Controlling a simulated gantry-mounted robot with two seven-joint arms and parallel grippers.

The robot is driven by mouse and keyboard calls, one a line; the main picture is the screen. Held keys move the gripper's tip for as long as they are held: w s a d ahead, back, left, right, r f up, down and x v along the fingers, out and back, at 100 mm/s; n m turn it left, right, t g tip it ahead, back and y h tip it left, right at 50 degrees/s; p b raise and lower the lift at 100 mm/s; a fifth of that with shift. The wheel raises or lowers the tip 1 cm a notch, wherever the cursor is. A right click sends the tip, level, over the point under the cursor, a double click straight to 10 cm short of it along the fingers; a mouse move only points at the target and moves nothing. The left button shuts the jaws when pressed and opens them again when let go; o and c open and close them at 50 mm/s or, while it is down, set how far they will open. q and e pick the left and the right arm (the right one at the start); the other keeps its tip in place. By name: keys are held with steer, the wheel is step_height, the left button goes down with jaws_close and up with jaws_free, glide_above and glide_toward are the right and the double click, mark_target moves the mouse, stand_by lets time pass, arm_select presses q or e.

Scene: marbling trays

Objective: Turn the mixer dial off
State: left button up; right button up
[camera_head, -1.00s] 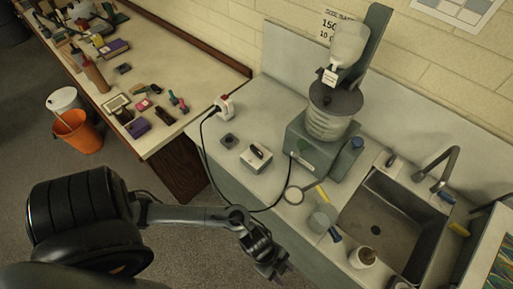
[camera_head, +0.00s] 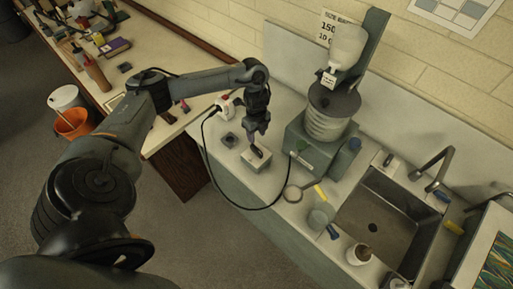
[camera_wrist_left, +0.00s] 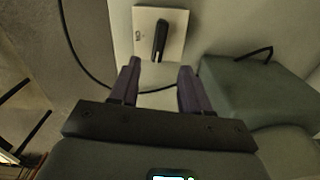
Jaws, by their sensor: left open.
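A small white box with a dark, elongated dial (camera_head: 257,152) on top sits on the counter left of the grey-green mixer (camera_head: 310,150). In the left wrist view the dial (camera_wrist_left: 161,36) is a black bar standing nearly upright in the picture on its pale square box (camera_wrist_left: 178,48). My left gripper (camera_head: 255,141) hangs over this box, pointing down. In the wrist view its two purple fingers (camera_wrist_left: 160,76) are open and empty. The dial shows just beyond the fingertips, roughly centred between them. I cannot tell the height gap. My right gripper is not in view.
A white socket (camera_head: 226,106) feeds a black cable that loops over the counter front to the mixer. A small dark square (camera_head: 229,139) lies left of the box. A magnifier-like ring (camera_head: 292,193), a cup (camera_head: 320,216) and a sink (camera_head: 377,215) are to the right.

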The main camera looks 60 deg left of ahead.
arm_select(q)
steer(key=b, duration=0.2)
glide_above(256, 149)
step_height(256, 149, down, 5)
steer(key=shift+r, duration=0.2)
step_height(256, 149, down, 4)
steer(key=shift+w+f+p, duration=0.1)
steer(key=shift+p, duration=0.2)
steer(key=shift+f, duration=0.6)
